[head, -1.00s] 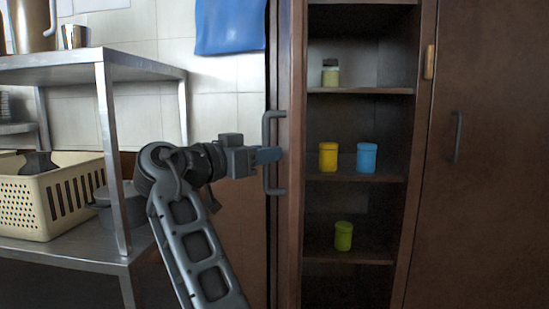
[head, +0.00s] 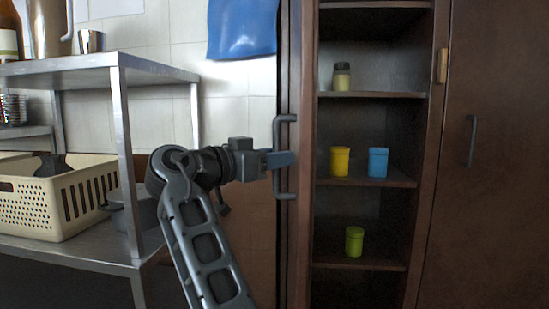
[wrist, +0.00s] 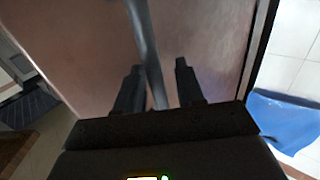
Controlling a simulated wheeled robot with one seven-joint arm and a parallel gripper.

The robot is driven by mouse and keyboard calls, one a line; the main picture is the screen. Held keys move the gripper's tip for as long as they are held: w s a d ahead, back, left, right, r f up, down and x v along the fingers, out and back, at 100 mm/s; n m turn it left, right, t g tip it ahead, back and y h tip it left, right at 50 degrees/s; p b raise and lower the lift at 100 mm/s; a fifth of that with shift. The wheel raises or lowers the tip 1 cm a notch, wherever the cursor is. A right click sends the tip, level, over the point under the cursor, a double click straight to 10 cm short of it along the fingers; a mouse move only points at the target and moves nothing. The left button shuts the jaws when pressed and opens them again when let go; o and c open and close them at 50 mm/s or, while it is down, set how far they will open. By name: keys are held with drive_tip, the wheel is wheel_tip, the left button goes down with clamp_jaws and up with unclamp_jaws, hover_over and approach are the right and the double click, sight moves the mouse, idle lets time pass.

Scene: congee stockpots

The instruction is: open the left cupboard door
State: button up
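The left cupboard door (head: 303,230) stands swung wide open, seen nearly edge-on in the head view. Its brown face fills much of the wrist view (wrist: 215,45). The door's grey bar handle (head: 283,187) is on its left side in the head view. My gripper (head: 281,160) is at the middle of this handle. In the wrist view, the handle (wrist: 145,45) runs between the two fingers of my gripper (wrist: 158,85). The fingers are apart around it, with a gap visible on the right finger's side. Contact with the left finger is unclear.
The open cupboard shows shelves with a yellow jar (head: 340,161), a blue jar (head: 378,162), a green jar (head: 354,241) and a small lidded jar (head: 341,76). The right door (head: 495,200) is shut. A metal rack (head: 125,160) with a cream basket (head: 60,205) stands left of my arm.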

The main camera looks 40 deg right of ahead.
drive_tip(key=a, duration=0.7)
drive_tip(key=shift+w+a, duration=0.15)
drive_tip(key=shift+a, duration=0.2)
